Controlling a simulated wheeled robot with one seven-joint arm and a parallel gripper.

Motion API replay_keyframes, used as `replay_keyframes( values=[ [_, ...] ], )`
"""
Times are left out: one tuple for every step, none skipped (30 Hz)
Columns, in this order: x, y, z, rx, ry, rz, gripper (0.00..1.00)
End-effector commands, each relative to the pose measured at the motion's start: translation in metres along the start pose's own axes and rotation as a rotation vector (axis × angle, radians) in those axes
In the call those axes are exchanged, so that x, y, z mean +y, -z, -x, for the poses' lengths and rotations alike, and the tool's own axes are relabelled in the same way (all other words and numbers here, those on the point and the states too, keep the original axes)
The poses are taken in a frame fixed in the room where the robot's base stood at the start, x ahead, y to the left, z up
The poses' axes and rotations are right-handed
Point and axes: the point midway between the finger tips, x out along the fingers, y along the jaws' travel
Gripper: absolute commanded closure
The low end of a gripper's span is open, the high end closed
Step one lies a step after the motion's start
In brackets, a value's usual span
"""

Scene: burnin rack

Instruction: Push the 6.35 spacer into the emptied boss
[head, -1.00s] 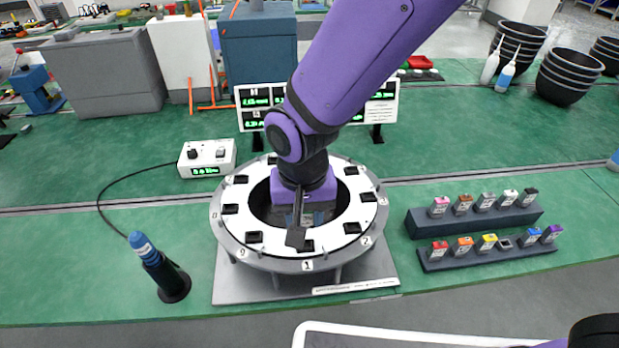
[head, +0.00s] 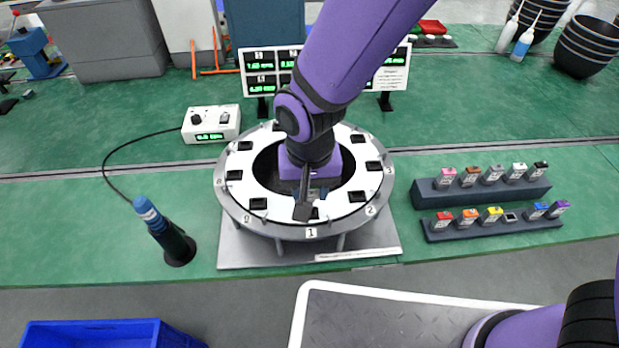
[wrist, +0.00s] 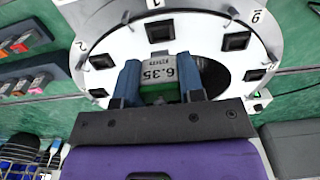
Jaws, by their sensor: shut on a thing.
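My gripper (wrist: 158,61) is shut on a grey spacer (wrist: 158,74) marked 6.35, held between two blue fingers in the wrist view. Below its label the spacer has a green part. The white ring (wrist: 202,30) has several dark square bosses around it, with numbers on its rim. The boss near number 1 (wrist: 159,31) lies just beyond the spacer in the wrist view. In the head view my gripper (head: 309,203) is over the front of the ring (head: 275,215), and the spacer is hard to make out. I cannot tell which boss is empty, or whether the spacer touches one.
Two dark racks of coloured blocks stand right of the ring, the front one (head: 480,231) with one bare slot. A blue-capped tool in a black stand (head: 178,248) and a white meter box (head: 211,125) are at left. A display panel (head: 262,84) stands behind. Green bench between is clear.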

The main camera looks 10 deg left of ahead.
Motion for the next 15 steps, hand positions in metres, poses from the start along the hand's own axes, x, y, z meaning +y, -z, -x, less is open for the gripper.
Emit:
replay_keyframes(
  values=[
    [0.000, 0.000, -0.005, -0.001, -0.001, 0.000, 0.91],
    [0.000, 0.000, -0.007, -0.001, -0.001, 0.000, 0.91],
    [0.000, 0.000, -0.010, -0.001, -0.001, 0.000, 0.91],
    [0.000, 0.000, -0.012, -0.001, -0.001, 0.000, 0.91],
    [0.000, 0.000, -0.015, -0.001, -0.001, 0.000, 0.91],
    [0.000, 0.000, -0.017, -0.001, -0.001, 0.000, 0.91],
    [0.000, 0.000, -0.019, -0.001, -0.001, 0.000, 0.91],
    [0.000, 0.000, -0.020, -0.001, -0.001, 0.000, 0.91],
    [0.000, 0.000, -0.022, -0.001, -0.001, 0.000, 0.91],
    [0.000, 0.000, -0.023, -0.001, -0.001, 0.001, 0.91],
    [0.000, 0.000, -0.024, -0.001, -0.001, 0.001, 0.91],
    [0.000, 0.000, -0.025, 0.000, 0.000, 0.001, 0.91],
    [0.000, 0.000, -0.026, 0.000, 0.000, 0.001, 0.91],
    [0.000, 0.000, -0.026, 0.000, 0.000, 0.001, 0.91],
    [0.000, 0.000, -0.026, 0.000, 0.000, 0.001, 0.91]
  ],
)
